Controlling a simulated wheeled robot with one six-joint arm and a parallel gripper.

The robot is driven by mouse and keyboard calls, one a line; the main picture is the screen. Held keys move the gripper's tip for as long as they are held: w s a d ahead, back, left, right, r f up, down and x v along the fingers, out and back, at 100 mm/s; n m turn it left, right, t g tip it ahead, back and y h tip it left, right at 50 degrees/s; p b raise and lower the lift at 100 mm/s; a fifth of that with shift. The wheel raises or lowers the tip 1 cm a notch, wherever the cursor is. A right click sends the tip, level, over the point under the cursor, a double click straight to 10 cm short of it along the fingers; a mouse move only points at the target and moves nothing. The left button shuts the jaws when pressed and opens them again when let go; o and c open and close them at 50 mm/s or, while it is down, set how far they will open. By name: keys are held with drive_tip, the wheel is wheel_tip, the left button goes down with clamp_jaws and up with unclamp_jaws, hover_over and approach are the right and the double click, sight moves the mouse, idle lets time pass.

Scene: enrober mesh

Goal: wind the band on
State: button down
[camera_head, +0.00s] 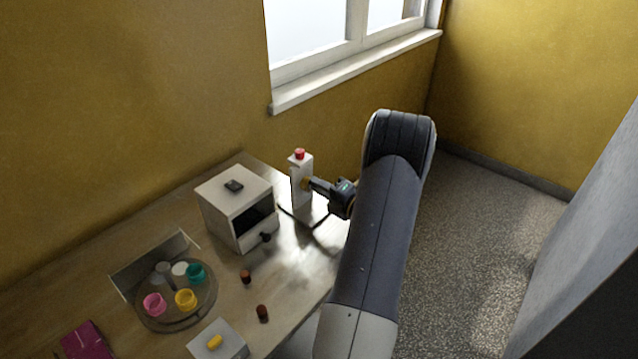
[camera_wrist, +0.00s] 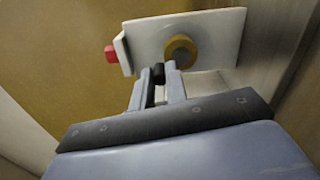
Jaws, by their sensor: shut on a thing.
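A white upright box (camera_head: 296,186) with a red button (camera_head: 300,154) on top stands at the table's back right. A brass-coloured round knob (camera_wrist: 180,51) with a grey centre is on its face. In the wrist view the box (camera_wrist: 222,28) and red button (camera_wrist: 111,54) show tilted. My gripper (camera_head: 312,184) reaches the box from the right. In the wrist view my gripper (camera_wrist: 161,76) is shut on a small black grip (camera_wrist: 158,73), just beside and below the knob. I cannot tell how the grip joins the knob. No band is clearly identifiable.
A white cabinet (camera_head: 222,213) with a dark window stands left of the box. A round tray (camera_head: 178,320) holds several coloured cups. Two brown pieces (camera_head: 245,276) and a white block (camera_head: 230,346) with a yellow piece are in front. The wall is close behind.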

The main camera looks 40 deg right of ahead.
drive_tip(key=shift+d, duration=0.1)
idle(0.3)
drive_tip(key=c, duration=1.4)
unclamp_jaws()
drive_tip(key=shift+s, duration=0.15)
drive_tip(key=s+b, duration=0.2)
drive_tip(key=s, duration=0.8)
drive_tip(key=shift+s+d, duration=0.25)
drive_tip(key=shift+d, duration=0.2)
